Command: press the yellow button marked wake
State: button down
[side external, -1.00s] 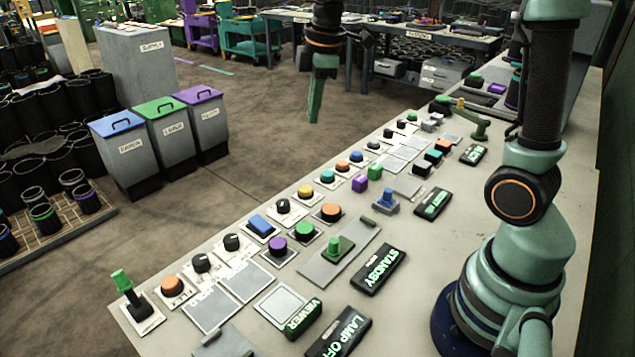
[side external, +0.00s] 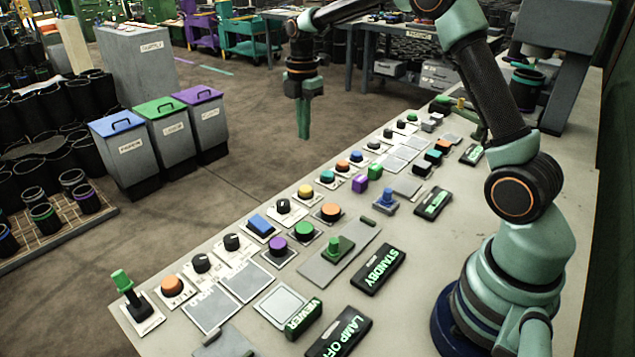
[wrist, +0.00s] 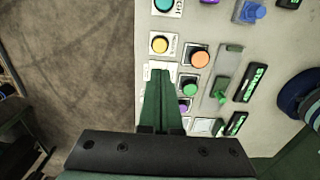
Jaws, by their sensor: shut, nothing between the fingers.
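The yellow button (side external: 305,191) is a round cap on a small pale plate near the panel's far edge, between a teal button and a black knob. It also shows in the wrist view (wrist: 160,45), just beyond my fingertips. Its marking is too small to read for certain. My gripper (side external: 303,136) is shut and empty, with its green fingers pointing down. In the side view it hangs in the air above the button's place in the picture, clear of the panel. In the wrist view my gripper (wrist: 160,73) covers part of the panel below the yellow button.
A green-handled slider (side external: 336,246) stands nearer on the panel (side external: 175,335). Lidded bins (side external: 127,160) stand on the floor beyond.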

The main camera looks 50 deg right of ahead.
aim_at(306, 189)
notch_tip(306, 189, down, 14)
jog(key=shift+f, duration=0.1)
dwell(0.5)
jog(key=shift+s+f, duration=0.15)
jog(key=shift+f, duration=0.85)
notch_tip(306, 189, up, 15)
jog(key=shift+w, duration=0.45)
jog(key=shift+r, duration=0.1)
